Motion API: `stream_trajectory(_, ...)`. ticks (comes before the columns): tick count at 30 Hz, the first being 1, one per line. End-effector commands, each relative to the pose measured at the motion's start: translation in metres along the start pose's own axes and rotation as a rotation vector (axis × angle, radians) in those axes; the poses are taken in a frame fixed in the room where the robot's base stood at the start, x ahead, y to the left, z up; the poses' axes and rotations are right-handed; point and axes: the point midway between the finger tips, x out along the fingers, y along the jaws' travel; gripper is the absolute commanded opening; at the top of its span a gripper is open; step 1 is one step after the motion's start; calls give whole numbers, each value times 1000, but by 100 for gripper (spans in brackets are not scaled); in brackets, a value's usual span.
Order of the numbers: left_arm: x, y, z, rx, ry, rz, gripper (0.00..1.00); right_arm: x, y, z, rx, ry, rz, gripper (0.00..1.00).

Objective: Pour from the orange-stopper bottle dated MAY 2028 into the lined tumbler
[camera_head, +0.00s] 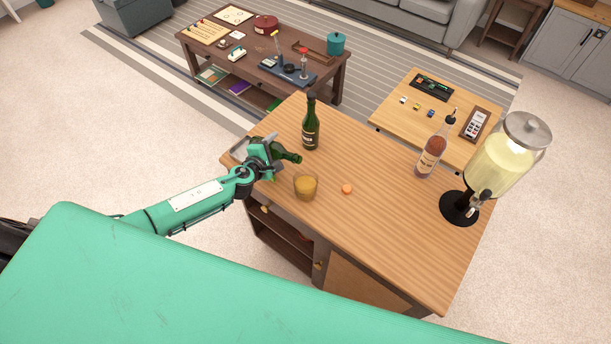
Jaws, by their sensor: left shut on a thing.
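My left gripper (268,152) is shut on a green bottle (287,155) that lies nearly level, its neck pointing right. The bottle's mouth appears just above and behind the tumbler (306,187) in the picture. The gripper hides most of the bottle's body, and no date can be read. The tumbler stands upright on the wooden counter with amber liquid in it; I cannot make out its lines. No stream of liquid is clear. An orange stopper (347,188) lies on the counter right of the tumbler. My right gripper is not in view.
A second green bottle (311,127) stands upright behind the tumbler. A pinkish bottle with a pourer (430,159) and a drink dispenser (498,162) stand at the right. A tray (239,149) is partly hidden behind my gripper. The counter (385,235) is clear in front right.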

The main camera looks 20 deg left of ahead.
Motion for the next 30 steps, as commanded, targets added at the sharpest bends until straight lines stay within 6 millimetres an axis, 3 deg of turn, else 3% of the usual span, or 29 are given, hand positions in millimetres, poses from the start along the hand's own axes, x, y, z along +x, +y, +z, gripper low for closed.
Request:
stream_trajectory(2, -3, 9, 4, -24, -4, -9, 14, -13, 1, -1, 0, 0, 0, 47)
stream_trajectory(15, -13, 14, 28, -307, -55, -127, 14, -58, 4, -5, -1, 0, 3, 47)
stream_trajectory(19, -10, -4, 29, -430, -76, -177, 14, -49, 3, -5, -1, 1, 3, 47)
stream_trajectory(24, -12, 2, 32, -581, -103, -240, 14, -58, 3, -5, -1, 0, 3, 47)
stream_trajectory(30, -13, -2, 36, -762, -136, -315, 14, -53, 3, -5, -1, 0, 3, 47)
